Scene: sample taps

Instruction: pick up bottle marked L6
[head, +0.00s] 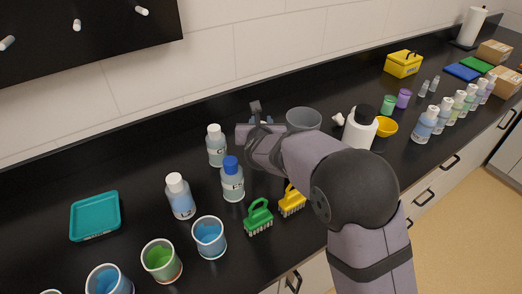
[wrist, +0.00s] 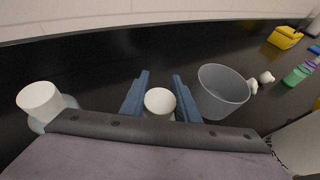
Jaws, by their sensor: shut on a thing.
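My gripper (wrist: 160,84) is shut on a white-capped bottle (wrist: 160,102); its blue fingers stand on either side of the cap. The bottle's body and label are hidden in the wrist view. In the head view my gripper's end (head: 261,118) is partly behind my arm, and the held bottle is hidden there. Other bottles stand on the counter: a white-capped one (head: 217,152), a blue-capped one (head: 232,184) and a white-capped one (head: 181,200). Their labels are too small to read surely. A white-capped bottle also shows at left in the wrist view (wrist: 40,101).
A grey cup (wrist: 222,92) stands close right of my gripper. A green brush (head: 258,220) and a yellow brush (head: 291,202) lie nearer the front edge. Cups of blue (head: 210,243) and green liquid (head: 161,265) and a teal tray (head: 95,216) are at left. The wall is behind.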

